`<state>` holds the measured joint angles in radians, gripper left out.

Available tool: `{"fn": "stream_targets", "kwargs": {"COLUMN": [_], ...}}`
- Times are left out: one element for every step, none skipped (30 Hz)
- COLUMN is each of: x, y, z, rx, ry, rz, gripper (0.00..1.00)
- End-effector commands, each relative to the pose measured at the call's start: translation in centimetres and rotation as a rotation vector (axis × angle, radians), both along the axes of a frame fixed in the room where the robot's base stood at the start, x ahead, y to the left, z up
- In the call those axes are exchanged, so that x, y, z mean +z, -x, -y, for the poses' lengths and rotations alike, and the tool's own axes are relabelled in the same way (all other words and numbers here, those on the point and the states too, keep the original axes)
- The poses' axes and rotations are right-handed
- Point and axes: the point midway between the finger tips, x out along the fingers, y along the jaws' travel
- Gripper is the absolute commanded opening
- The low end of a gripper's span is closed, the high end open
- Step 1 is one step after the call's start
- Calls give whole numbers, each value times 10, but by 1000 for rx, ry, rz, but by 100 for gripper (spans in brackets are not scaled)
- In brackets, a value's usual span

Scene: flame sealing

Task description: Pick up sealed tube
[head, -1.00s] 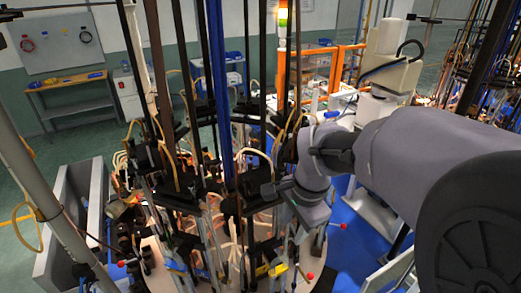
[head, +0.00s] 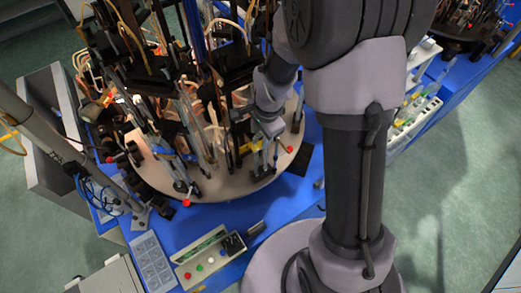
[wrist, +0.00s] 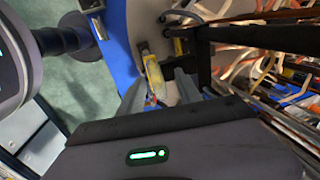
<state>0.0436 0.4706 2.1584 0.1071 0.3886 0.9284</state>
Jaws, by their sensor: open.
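In the wrist view my gripper (wrist: 158,92) has its two grey fingers spread apart. A yellow part of the machine (wrist: 153,72) shows between and just beyond the fingertips. In the head view my wrist reaches down to the front right of the round machine plate (head: 255,190), near a yellow piece (head: 252,146). The fingertips are hard to make out there. I cannot clearly pick out the sealed tube; clear glass is lost among the dark fixtures and reflections. Nothing is visibly held.
Dark posts, clamps and pale hoses (head: 185,100) crowd the plate. Red knobs (head: 290,149) stand at its rim. A control box (head: 208,258) with coloured buttons sits in front. A white rack (head: 414,118) with small items stands on the right. The green floor at right is clear.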

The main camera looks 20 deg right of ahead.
Motion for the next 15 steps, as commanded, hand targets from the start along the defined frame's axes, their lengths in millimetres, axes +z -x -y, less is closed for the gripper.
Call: {"fn": "stream_targets", "kwargs": {"x": [1, 1, 1, 1, 1, 1, 1, 1, 1, 1, 1, 1, 1, 1, 1], "y": [0, 0, 0, 0, 0, 0, 0, 0, 0, 0, 0, 0, 0, 0, 0], "z": [0, 0, 0, 0, 0, 0, 0, 0, 0, 0, 0, 0, 0, 0, 0], "rx": [0, 0, 1, 1, 1, 1, 1, 1, 1, 1, 1, 1, 1, 1, 1], "ry": [0, 0, 0, 0, 0, 0, 0, 0, 0, 0, 0, 0, 0, 0, 0], "rz": [1, 1, 1, 1, 1, 1, 1, 1, 1, 1, 1, 1, 1, 1, 1], "gripper": [41, 41, 41, 37, 31, 23, 17, 12, 4, 0, 0, 0, 0, 0, 0]}}
